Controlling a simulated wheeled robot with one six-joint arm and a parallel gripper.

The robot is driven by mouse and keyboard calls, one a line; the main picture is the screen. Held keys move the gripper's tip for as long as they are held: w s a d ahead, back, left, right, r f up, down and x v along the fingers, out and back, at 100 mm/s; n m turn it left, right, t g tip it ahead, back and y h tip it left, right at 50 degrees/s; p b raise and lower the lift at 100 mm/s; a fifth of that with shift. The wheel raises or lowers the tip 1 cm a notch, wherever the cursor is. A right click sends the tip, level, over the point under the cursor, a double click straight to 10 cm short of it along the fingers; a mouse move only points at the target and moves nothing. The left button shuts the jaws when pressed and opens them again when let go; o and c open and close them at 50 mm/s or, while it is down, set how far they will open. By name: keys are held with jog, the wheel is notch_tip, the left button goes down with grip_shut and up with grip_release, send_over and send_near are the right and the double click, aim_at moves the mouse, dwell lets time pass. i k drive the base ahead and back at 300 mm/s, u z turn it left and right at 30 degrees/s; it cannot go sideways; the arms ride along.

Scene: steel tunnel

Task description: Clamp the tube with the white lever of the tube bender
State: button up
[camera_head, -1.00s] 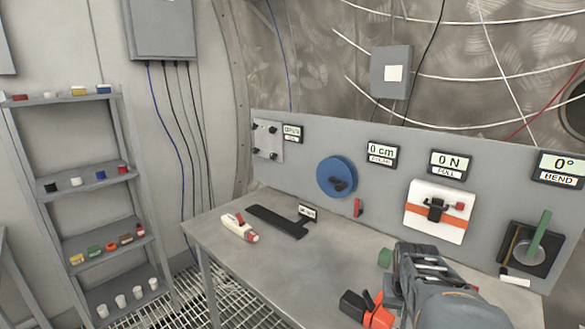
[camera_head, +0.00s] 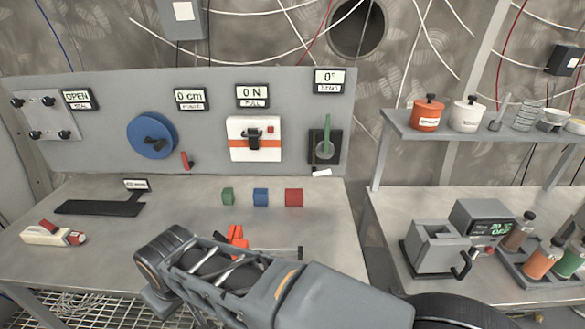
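The tube bender (camera_head: 335,158) is a dark square plate at the right end of the grey panel, under a display (camera_head: 330,80) reading 0° BEND. A green lever (camera_head: 327,132) stands upright on it. The white lever (camera_head: 322,172) sticks out low at its bottom edge, near level. A thin brownish rod at the bender's left side (camera_head: 314,150) may be the tube; it is too small to be sure. My grey arm crosses the bottom foreground, well short of the bender. I cannot make out my gripper; orange parts (camera_head: 237,236) show just behind the arm, their nature unclear.
Green (camera_head: 227,197), blue (camera_head: 260,197) and red (camera_head: 294,198) blocks lie on the bench before the panel. A white pull unit (camera_head: 240,150) and a blue wheel (camera_head: 152,136) are left of the bender. A second bench (camera_head: 385,215) stands to the right, beyond a gap.

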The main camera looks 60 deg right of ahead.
aim_at(313, 169)
jog(key=u, duration=0.8)
jog(key=k, duration=0.95)
jog(key=z, duration=1.3)
